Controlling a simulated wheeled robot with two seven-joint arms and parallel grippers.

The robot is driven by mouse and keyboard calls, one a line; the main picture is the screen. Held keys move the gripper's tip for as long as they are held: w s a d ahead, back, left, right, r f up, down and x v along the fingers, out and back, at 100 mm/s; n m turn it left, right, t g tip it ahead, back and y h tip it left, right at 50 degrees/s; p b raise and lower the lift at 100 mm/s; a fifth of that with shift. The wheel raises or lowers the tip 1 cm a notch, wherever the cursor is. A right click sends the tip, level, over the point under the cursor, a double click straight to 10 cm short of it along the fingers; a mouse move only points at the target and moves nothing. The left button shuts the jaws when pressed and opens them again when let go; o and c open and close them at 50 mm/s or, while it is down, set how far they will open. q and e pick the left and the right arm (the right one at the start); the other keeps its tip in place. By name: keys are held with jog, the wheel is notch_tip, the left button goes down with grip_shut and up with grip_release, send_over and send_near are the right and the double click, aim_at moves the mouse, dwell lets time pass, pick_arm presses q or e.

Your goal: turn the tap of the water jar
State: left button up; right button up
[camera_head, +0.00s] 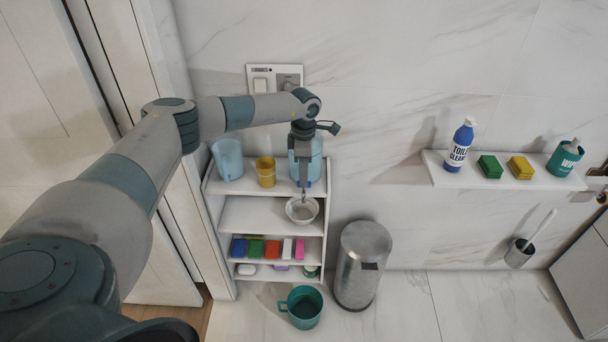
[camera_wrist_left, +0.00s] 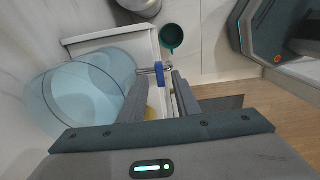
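The water jar is a clear light-blue vessel on the top of a white shelf unit, partly hidden behind my left gripper in the head view (camera_head: 316,162). In the left wrist view the jar (camera_wrist_left: 85,98) fills the left side. Its tap, with a blue handle (camera_wrist_left: 159,74), sticks out to the right of the jar. My left gripper (camera_head: 304,190) points down in front of the jar. In the left wrist view the left gripper's fingers (camera_wrist_left: 164,78) are apart, with the blue handle near their tips. I cannot tell whether they touch it. My right gripper is out of view.
A blue cup (camera_head: 228,160) and a yellow cup (camera_head: 266,171) stand left of the jar. A pale bowl (camera_head: 302,210) sits below the gripper. A teal bucket (camera_head: 302,306) and a metal bin (camera_head: 362,265) stand on the floor. A wall ledge (camera_head: 500,181) holds bottles and sponges.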

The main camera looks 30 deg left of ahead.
pick_arm(q)
jog(key=shift+f, duration=1.1)
jog(key=shift+c, duration=0.3)
grip_shut()
jog(key=shift+f+n+b, duration=0.1)
jog(key=shift+n+b, duration=0.3)
jog(key=shift+n, duration=0.8)
jog(key=shift+n+b, duration=0.3)
jog(key=shift+n, duration=1.2)
